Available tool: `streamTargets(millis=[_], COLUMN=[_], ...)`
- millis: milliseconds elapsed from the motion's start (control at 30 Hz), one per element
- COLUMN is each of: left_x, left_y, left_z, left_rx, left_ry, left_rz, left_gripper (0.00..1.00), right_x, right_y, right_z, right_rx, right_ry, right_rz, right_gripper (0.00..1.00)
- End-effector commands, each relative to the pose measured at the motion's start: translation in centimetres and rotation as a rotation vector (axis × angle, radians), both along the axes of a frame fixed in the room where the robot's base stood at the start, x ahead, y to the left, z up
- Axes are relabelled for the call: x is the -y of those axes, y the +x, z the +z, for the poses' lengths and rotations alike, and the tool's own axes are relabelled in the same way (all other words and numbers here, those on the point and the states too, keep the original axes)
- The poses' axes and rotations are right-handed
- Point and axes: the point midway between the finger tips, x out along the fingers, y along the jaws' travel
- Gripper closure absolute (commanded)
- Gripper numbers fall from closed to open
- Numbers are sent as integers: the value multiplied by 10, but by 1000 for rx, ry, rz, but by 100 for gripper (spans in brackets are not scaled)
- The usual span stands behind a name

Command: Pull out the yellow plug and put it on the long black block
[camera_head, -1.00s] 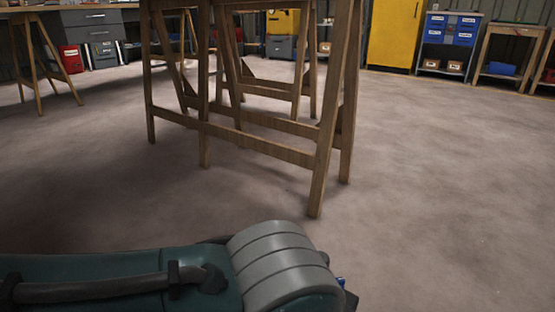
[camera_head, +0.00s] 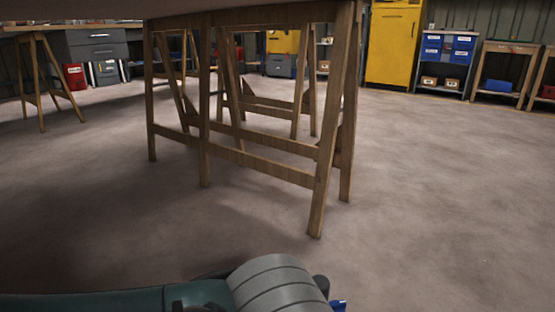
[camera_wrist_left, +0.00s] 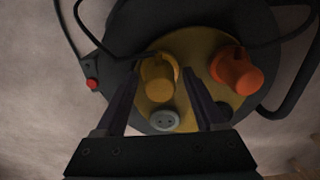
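The yellow plug (camera_wrist_left: 158,80) sits on the yellow face of a dark round cable reel (camera_wrist_left: 128,32) in the left wrist view. My left gripper (camera_wrist_left: 159,72) is open, with one dark finger on each side of the plug. I cannot tell whether the fingers touch it. An orange plug (camera_wrist_left: 236,72) sits to the right on the same face. A grey round socket (camera_wrist_left: 164,121) shows below the yellow plug, between the fingers. My right gripper is in neither view. I see no long black block in either view.
A wooden trestle table (camera_head: 262,176) stands ahead in the head view. A yellow cabinet (camera_head: 394,45) and a rack with blue bins (camera_head: 447,50) stand at the back. The floor to the right is clear. A black cable (camera_wrist_left: 82,28) runs beside the reel.

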Motion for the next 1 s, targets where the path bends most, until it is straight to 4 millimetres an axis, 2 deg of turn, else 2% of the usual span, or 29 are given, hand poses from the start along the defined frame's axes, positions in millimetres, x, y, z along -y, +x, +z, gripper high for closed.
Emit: streamTargets(millis=[67, 600, 1000], left_x=[0, 0, 0], left_y=[0, 0, 0], left_z=[0, 0, 0], left_rx=[0, 0, 0], left_ry=[0, 0, 0], left_rz=[0, 0, 0], left_gripper=[39, 100, 100], right_x=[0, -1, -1], right_y=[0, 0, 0], right_z=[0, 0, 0], right_rx=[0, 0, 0], right_ry=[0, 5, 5], right_rz=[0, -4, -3], right_gripper=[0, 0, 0])
